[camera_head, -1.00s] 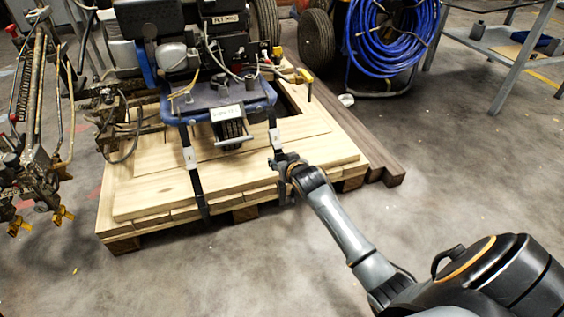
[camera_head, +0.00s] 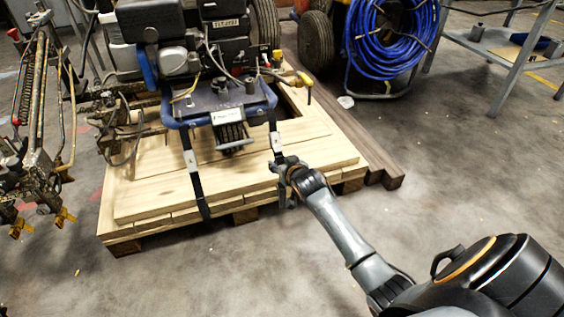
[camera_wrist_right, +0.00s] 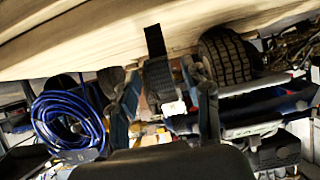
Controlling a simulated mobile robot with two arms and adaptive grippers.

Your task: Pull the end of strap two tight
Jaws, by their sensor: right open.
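The line striper (camera_head: 205,97) sits on a wooden pallet (camera_head: 150,202). Two dark straps run down from its blue frame over the pallet's front edge. The left strap (camera_head: 195,180) hangs free of my arm, and the right strap (camera_head: 275,141) runs down to my right gripper (camera_head: 281,183). Which one is strap two I cannot tell. In the right wrist view, my right gripper (camera_wrist_right: 164,104) is open, with a finger on each side of the dark strap (camera_wrist_right: 154,42). The strap's lower end is partly hidden by the gripper in the head view. My left gripper is not in view.
A coiled blue hose (camera_head: 385,38) stands behind, beside a black wheel (camera_head: 316,40). A dark plank (camera_head: 372,155) lies along the pallet's right side. A metal table (camera_head: 497,42) is at the upper right. The floor in front of the pallet is clear.

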